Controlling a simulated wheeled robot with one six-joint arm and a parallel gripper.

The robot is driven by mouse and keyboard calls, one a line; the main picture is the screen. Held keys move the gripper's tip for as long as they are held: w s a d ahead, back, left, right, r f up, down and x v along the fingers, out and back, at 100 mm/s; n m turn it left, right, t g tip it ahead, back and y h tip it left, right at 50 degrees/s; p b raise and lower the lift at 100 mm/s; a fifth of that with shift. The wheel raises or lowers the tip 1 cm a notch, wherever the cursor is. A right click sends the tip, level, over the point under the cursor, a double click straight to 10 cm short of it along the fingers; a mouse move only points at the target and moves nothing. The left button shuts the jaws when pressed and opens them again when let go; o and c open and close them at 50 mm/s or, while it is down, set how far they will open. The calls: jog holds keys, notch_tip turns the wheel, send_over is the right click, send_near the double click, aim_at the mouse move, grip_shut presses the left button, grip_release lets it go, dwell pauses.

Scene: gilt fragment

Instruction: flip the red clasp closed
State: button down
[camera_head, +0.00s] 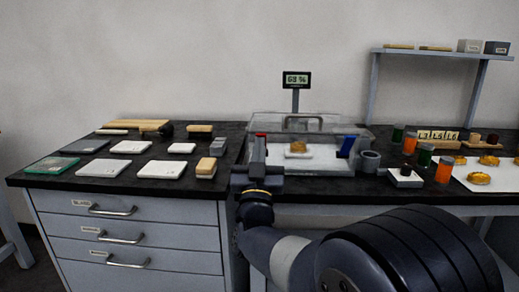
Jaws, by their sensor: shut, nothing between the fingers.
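The red clasp (261,135) is at the left front of a clear case (325,168). Only its top shows above my gripper, so its position cannot be told. The blue clasp (346,147) at the right front is tilted. A gold fragment (298,146) sits on a white surface inside the case. The case's clear lid (340,125) has a grey handle; whether it is fully seated cannot be told. My gripper (258,150) is shut and empty, pointing up in front of the red clasp; whether they touch cannot be told.
A display reading about 68 % (296,79) stands behind the case. A grey cup (370,161) and several jars stand to its right. White tiles and brushes lie on the counter (100,189) to the left. A shelf (440,53) is at the back right.

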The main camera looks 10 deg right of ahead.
aim_at(261, 134)
jog(key=shift+r, duration=0.1)
jog(key=w+r+g+p, duration=0.1)
jog(key=p, duration=0.3)
jog(key=r+g+y+p, duration=0.1)
jog(key=g+p, duration=0.1)
jog(key=p, duration=0.3)
jog(key=w+r+g+p, duration=0.1)
jog(key=g+p, duration=0.1)
jog(key=p, duration=0.3)
jog(key=shift+w+d+r+y, duration=0.25)
jog(key=shift+w+d+y, duration=0.05)
jog(key=shift+d+y, duration=0.1)
jog(key=shift+f+b, duration=0.45)
jog(key=shift+f, duration=0.05)
